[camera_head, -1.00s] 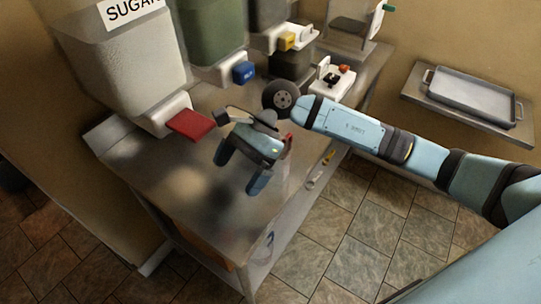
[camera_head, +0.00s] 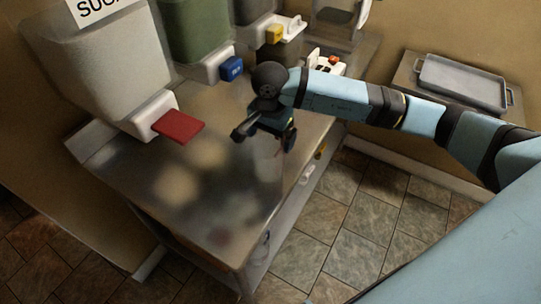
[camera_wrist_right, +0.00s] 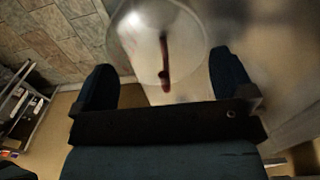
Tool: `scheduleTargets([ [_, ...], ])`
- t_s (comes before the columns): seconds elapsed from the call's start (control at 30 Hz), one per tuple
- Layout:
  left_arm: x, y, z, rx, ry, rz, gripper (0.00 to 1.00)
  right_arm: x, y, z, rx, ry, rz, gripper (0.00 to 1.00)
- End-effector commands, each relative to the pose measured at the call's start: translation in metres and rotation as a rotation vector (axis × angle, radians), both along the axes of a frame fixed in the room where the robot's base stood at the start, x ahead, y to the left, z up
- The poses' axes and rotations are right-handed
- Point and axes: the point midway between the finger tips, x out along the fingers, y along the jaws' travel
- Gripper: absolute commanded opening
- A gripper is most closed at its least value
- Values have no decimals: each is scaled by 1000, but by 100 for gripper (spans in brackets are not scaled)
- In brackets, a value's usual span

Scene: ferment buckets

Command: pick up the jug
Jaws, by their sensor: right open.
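In the right wrist view, a clear, round, see-through vessel that looks like the jug (camera_wrist_right: 140,35) lies just beyond my right gripper (camera_wrist_right: 162,62). A dark red upright strip, which looks like its handle, shows in line with the gap between the fingers. The fingers are spread and nothing is clamped between them. In the head view, my right gripper (camera_head: 266,138) is over the right part of the metal counter (camera_head: 190,190). My left gripper is not in view.
A large bin labelled sugar (camera_head: 105,70) with a red lever (camera_head: 178,126) stands at the left. A green bin (camera_head: 198,35) with a blue tab (camera_head: 231,68) is behind. A grey tray (camera_head: 462,82) sits on a shelf at right. The counter's front is clear.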

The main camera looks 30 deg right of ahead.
Motion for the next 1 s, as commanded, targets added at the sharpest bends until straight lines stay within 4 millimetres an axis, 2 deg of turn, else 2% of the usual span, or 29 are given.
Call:
scheduleTargets([
  [0.4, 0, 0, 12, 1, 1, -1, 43, -2, 0, -49, 1, 1, -1, 100],
  [0.67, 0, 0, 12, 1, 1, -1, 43, -2, 0, -53, 2, -1, 0, 100],
  [0.8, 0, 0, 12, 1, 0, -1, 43, -2, 0, -52, 1, 0, 0, 68],
  [1.0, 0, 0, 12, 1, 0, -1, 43, -2, 0, -52, 1, 0, 0, 68],
])
